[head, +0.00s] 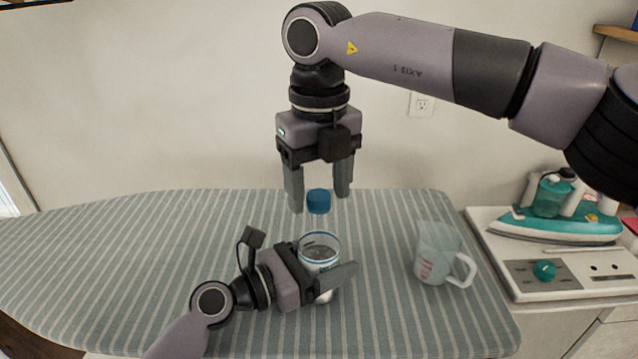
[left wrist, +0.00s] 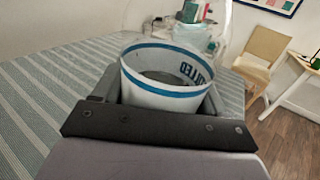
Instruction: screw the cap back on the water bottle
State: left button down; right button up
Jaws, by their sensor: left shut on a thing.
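The water bottle (head: 320,252) stands upright on the ironing board; its label band is white with a blue rim. The band also shows in the left wrist view (left wrist: 165,95). My left gripper (head: 334,278) is shut around the bottle from the left. The bottle's upper part looks clear and is hard to make out. The blue cap (head: 318,202) is directly above the band; I cannot tell whether it touches the neck. My right gripper (head: 322,203) points down from above, one fingertip on each side of the cap. Whether the fingers touch the cap is unclear.
A clear measuring cup (head: 436,254) stands on the ironing board (head: 120,250) to the right of the bottle. A teal iron (head: 555,222) and a cabinet top (head: 520,285) with a teal knob are farther right. The board's left side is clear.

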notch_tip(320, 180, up, 12)
dwell(0.6)
pick_arm(q)
grip_release()
jog(key=shift+v, duration=3.6)
pick_arm(e)
jog(key=shift+f, duration=0.25)
pick_arm(q)
jog(key=shift+s+f, duration=0.1)
pick_arm(e)
jog(key=shift+s, duration=0.1)
